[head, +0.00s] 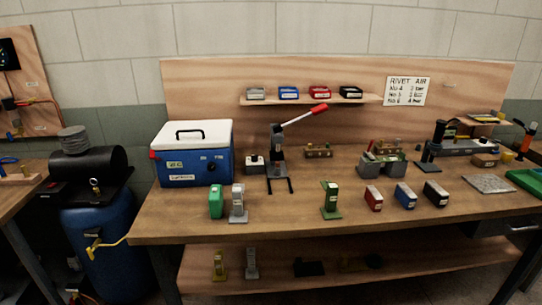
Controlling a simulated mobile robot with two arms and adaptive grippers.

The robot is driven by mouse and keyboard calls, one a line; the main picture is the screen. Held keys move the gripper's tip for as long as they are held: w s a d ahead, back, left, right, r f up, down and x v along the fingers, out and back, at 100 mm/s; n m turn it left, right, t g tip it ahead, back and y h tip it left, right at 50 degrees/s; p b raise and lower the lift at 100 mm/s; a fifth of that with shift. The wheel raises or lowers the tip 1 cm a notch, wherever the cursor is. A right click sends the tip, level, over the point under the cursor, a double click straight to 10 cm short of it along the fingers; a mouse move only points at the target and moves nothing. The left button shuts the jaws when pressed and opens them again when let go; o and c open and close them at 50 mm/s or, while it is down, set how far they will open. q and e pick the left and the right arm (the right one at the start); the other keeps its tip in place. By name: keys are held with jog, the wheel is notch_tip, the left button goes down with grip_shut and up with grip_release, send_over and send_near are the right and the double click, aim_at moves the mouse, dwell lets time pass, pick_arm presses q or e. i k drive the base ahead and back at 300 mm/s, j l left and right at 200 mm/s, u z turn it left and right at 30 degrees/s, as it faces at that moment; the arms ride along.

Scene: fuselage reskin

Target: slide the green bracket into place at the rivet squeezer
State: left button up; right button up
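A green upright bracket (331,199) with a flat foot stands near the front edge of the workbench, right of the middle. What looks like the rivet squeezer (278,156) stands behind it and to the left, a dark grey press with a red-tipped lever raised to the right. Two dark rails (279,186) reach forward from its base, and no part stands between them. The green bracket is apart from the squeezer, to the right of its rails. Neither of my grippers is in view.
A blue-and-white cooler box (196,152) stands left of the squeezer. A green block (216,202) and a grey bracket (238,204) stand in front of it. Red (373,198), blue (405,196) and black (435,193) blocks stand to the right.

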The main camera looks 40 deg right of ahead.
aim_at(330, 211)
jog(key=z, duration=1.6)
jog(key=i+j, duration=0.3)
